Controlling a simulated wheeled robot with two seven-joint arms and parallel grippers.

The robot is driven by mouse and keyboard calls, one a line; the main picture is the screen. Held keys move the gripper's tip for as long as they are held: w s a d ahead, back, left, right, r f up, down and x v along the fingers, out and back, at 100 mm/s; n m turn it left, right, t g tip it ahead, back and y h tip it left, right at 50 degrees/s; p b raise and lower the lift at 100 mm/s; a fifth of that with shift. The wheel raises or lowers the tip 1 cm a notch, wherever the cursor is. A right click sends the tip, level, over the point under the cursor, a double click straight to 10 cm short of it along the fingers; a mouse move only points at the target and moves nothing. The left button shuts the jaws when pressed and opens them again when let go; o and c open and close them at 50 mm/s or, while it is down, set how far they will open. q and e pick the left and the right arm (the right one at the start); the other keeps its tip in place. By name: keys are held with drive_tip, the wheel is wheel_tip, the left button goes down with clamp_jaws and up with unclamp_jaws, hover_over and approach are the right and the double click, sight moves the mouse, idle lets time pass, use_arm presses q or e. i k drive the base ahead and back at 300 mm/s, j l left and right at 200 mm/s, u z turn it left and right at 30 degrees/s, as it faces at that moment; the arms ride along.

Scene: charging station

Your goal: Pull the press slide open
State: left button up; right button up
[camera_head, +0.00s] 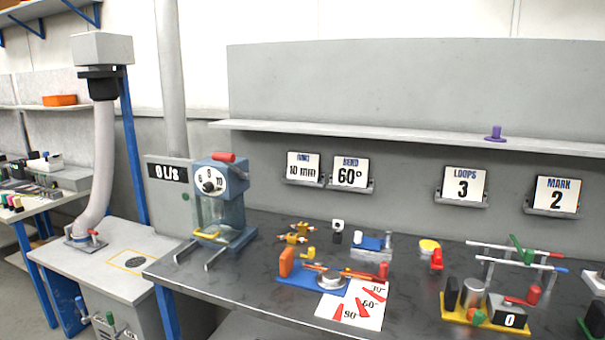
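A blue press (236,214) stands at the left end of the dark bench. It has a white dial (213,173) with a black knob on its front and a red handle (223,157) on top. A clear panel appears to cover its lower front. A small yellow handle (207,235) sits low at the front, which may belong to the slide. Two grey rails (215,257) stick out in front of the press's base. The slide itself is too small to make out clearly, so I cannot tell its position. Neither of my grippers shows in this view.
A blue bending plate (290,279) with an orange block lies right of the press, beside a white angle card (362,309). Brass fittings (293,235) lie behind. The bench right in front of the rails looks clear.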

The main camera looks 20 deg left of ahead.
sight(221, 233)
drive_tip(key=i+j+u, duration=0.15)
drive_tip(key=i+j, duration=0.15)
drive_tip(key=i+j+u, duration=0.1)
drive_tip(key=i+j, duration=0.15)
drive_tip(key=i, duration=0.2)
drive_tip(key=i+j+u, duration=0.15)
drive_tip(key=i, duration=0.25)
drive_tip(key=i+j+u, duration=0.1)
drive_tip(key=i, duration=0.35)
drive_tip(key=j, duration=0.1)
